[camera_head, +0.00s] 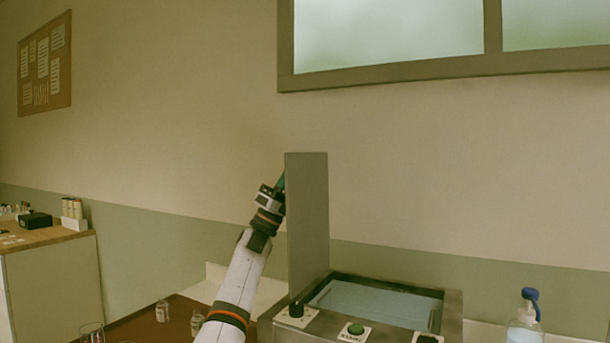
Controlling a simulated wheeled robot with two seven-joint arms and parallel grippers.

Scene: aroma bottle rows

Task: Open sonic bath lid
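The sonic bath (452,318) is a metal box at the lower right, with a pale blue basin (375,300) showing inside its dark rim. Its grey lid (307,215) stands upright along the bath's left side, so the basin is uncovered. My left gripper (280,182) is at the upper left edge of the lid, at the end of a white arm rising from the bottom. The lid partly hides its fingertips, so I cannot tell whether they touch the lid or how far they are apart. My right gripper is not in view.
A knob (296,309) and a green button (356,328) sit on the bath's front. A blue-topped bottle (526,322) stands to the right. Small glass jars (162,311) stand on a brown surface at left. A side cabinet (55,290) is further left.

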